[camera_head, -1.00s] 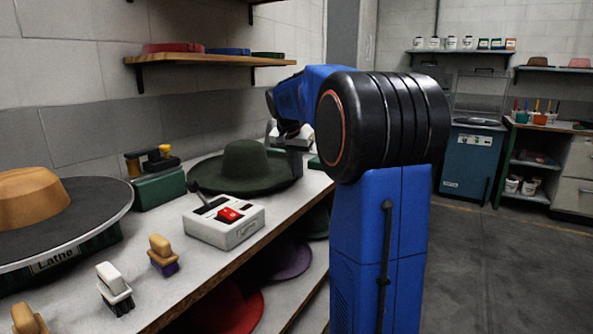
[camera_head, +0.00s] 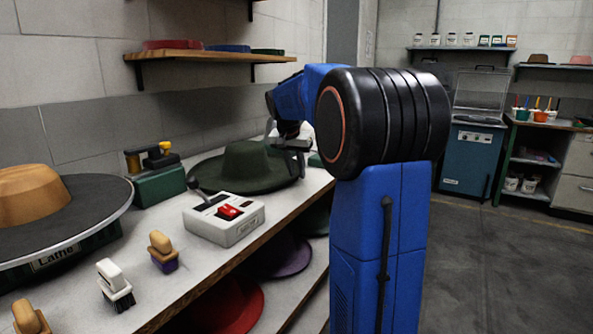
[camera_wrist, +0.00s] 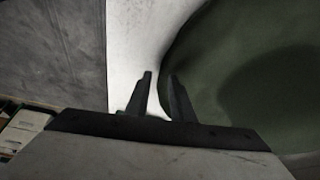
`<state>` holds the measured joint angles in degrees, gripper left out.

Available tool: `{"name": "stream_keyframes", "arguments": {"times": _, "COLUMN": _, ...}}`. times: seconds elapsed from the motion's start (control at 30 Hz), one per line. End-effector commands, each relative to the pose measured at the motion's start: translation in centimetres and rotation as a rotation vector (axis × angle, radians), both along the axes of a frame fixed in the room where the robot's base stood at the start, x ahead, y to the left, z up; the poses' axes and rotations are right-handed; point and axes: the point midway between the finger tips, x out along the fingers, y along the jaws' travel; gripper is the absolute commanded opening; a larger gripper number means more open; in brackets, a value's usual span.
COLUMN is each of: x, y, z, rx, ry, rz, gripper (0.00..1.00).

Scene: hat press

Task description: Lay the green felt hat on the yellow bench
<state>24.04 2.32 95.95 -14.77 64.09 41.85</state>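The green felt hat (camera_head: 246,165) lies brim down on the pale worktop along the wall, behind the white control box. My gripper (camera_head: 291,144) is at the right side of the hat, just above its brim, partly in front of it. Whether the fingers touch the felt cannot be told. No yellow bench shows.
The white control box (camera_head: 224,217) with a red switch stands at the worktop's front. Coloured hats lie on the shelf below. Open floor (camera_head: 510,270) is at right.

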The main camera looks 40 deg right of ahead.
Motion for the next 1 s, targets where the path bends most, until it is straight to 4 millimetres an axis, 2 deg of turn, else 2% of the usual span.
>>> {"name": "stream_keyframes", "arguments": {"times": 0.3, "x": 0.0, "y": 0.0, "z": 0.0, "rx": 0.000, "ry": 0.000, "rz": 0.000, "gripper": 0.30}}
{"name": "stream_keyframes", "arguments": {"times": 0.47, "x": -0.1, "y": 0.3, "z": 0.9, "rx": -0.001, "ry": 0.000, "rz": 0.000, "gripper": 0.30}}
{"name": "stream_keyframes", "arguments": {"times": 0.57, "x": -0.4, "y": 0.8, "z": 2.2, "rx": -0.001, "ry": -0.002, "rz": 0.000, "gripper": 0.30}}
{"name": "stream_keyframes", "arguments": {"times": 1.0, "x": -2.0, "y": 3.7, "z": 10.3, "rx": -0.001, "ry": -0.002, "rz": 0.002, "gripper": 0.30}}
